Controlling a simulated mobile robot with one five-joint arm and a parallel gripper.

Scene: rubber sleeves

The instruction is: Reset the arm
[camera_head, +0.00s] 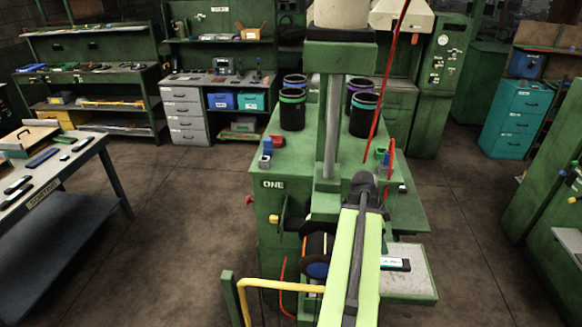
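My arm (358,258) shows as a lime-green link with a dark rod along its top. It rises from the bottom edge, right of centre, to a dark rounded end in front of the green machine (285,165) marked ONE. I see no fingers of my gripper in this view, so its opening and any load do not show. The arm covers part of the machine's lower front.
Several black containers with coloured bands, one of them green-banded (292,110), stand on the machine. A yellow rail (285,284) is left of my arm. A grey plate (410,275) is at right. A workbench (50,235) stands far left. Floor (190,230) is clear between.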

